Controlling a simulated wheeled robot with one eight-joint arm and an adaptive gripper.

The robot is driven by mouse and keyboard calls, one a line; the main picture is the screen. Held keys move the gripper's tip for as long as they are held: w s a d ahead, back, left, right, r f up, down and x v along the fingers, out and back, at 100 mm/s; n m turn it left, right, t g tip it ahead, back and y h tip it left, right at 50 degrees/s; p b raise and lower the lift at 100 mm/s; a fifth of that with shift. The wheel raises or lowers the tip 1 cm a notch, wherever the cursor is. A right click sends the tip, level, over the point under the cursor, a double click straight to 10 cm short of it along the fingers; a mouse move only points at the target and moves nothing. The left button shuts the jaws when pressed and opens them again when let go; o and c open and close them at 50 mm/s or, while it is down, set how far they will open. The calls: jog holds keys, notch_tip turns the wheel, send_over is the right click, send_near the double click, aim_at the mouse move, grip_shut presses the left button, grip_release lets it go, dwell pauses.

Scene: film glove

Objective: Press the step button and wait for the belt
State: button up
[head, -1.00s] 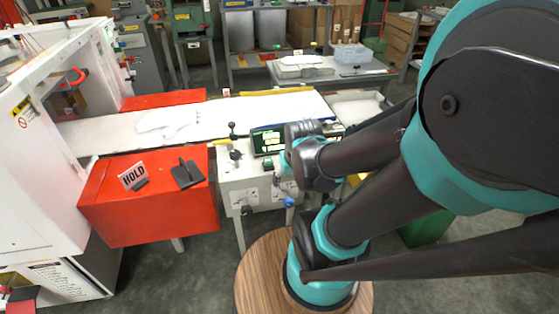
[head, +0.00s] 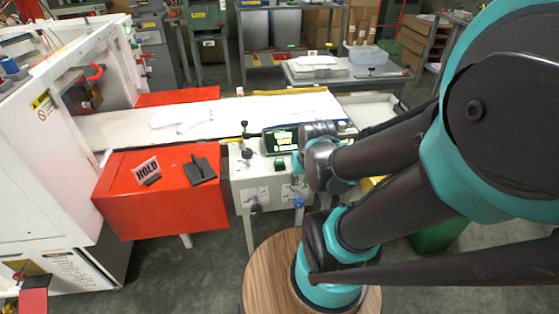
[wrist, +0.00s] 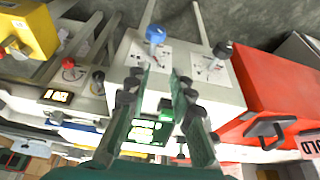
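A pale control box (head: 245,200) stands in front of the belt. Its top carries a lit green screen (head: 283,140) and a small green button (head: 280,163), which also shows in the wrist view (wrist: 166,107). The button has no label I can read. My gripper (wrist: 163,74) points down over the box with its two fingers apart and nothing between the tips. Contact with the box cannot be told. In the head view my arm hides most of the gripper. The white belt (head: 105,128) runs behind, with a white glove-like shape (head: 183,117) lying on it.
A black-knobbed lever (head: 244,134), a blue knob (head: 299,203) and a black knob (head: 256,209) stick out from the box. To the left, a red housing (head: 160,205) bears a HOLD sign (head: 148,170). A white machine (head: 45,170) stands farther left. A side table (head: 345,80) is behind.

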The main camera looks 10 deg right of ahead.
grip_shut()
dwell(1.1)
